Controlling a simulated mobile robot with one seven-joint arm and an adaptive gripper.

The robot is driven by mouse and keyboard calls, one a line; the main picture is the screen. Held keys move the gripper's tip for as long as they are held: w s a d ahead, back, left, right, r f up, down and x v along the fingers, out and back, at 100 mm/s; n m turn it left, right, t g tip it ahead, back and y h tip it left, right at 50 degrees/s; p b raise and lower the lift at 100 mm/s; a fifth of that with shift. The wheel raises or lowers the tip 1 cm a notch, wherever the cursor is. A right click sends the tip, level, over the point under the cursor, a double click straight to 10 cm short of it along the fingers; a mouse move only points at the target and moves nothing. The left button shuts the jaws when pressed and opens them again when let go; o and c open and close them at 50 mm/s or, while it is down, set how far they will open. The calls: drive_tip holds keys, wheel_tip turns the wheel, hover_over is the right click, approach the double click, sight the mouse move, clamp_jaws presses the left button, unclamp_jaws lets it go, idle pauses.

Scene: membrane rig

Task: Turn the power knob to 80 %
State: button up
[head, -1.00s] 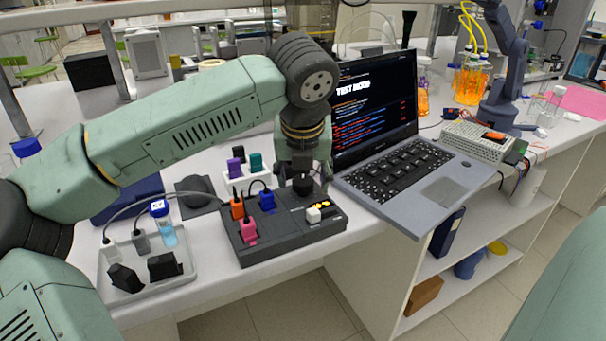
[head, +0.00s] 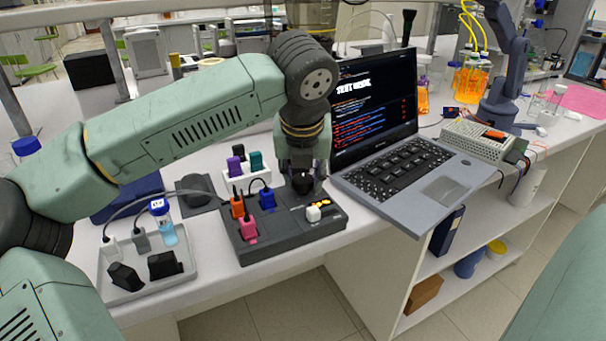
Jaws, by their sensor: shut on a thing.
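The dark control box (head: 285,243) lies on the white bench in the head view. A black round power knob (head: 303,183) sits at its back right. My gripper (head: 302,178) points down over the box and is shut on the knob. Its fingers hide part of the knob, so its exact angle and any pointer cannot be read. A small yellow-lit display (head: 319,204) shows on the box in front of the knob, too small to read. A white switch (head: 313,214) sits just below the display.
Orange (head: 237,207), pink (head: 249,229) and blue (head: 266,198) plugs stand in the box left of my gripper. An open laptop (head: 400,165) is close on the right. A grey tray (head: 190,277) with a blue-capped tube (head: 163,222) is at left.

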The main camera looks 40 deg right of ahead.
drive_tip(key=shift+w+f+m+g+h+b, duration=0.1)
drive_tip(key=shift+m+g+h+b, duration=0.25)
drive_tip(key=shift+m+b, duration=0.6)
drive_tip(key=m, duration=0.3)
drive_tip(key=shift+w+a+g+h, duration=0.1)
drive_tip(key=shift+g+h, duration=0.25)
drive_tip(key=m+g, duration=0.2)
drive_tip(key=m, duration=0.3)
drive_tip(key=shift+w+m+p, duration=0.15)
drive_tip(key=shift+m+p, duration=0.1)
drive_tip(key=shift+p, duration=0.05)
drive_tip(key=o, duration=1.2)
drive_tip(key=shift+c, duration=0.2)
